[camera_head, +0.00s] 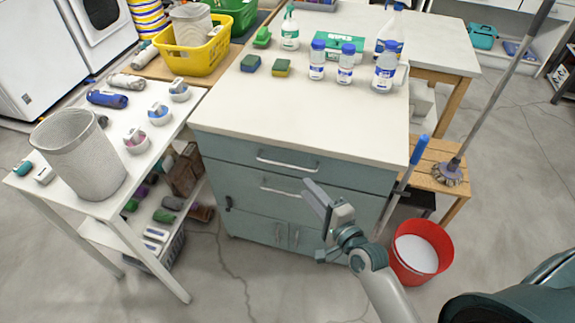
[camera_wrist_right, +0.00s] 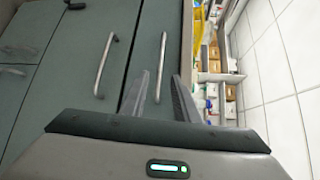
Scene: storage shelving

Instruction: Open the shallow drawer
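The teal cabinet (camera_head: 235,205) has a shallow top drawer (camera_head: 225,150) with a silver bar handle (camera_head: 287,162). A second drawer below has its own bar handle (camera_head: 281,190). Both drawers look closed. My right gripper (camera_head: 315,190) is in front of the cabinet, to the lower right of the top handle. In the right wrist view, the fingers (camera_wrist_right: 160,85) are spread apart and empty. The top handle (camera_wrist_right: 162,68) appears between the fingertips there, and the second handle (camera_wrist_right: 105,65) lies to the left. Whether the fingers reach around the top handle cannot be told. My left gripper is not seen.
Spray bottles, white bottles (camera_head: 317,60) and sponges (camera_head: 281,68) stand on the white countertop (camera_head: 290,115). A white side table (camera_head: 165,150) stands at the left with a mesh bin (camera_head: 82,155). A red bucket (camera_head: 420,255) and a mop (camera_head: 500,80) are at the right.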

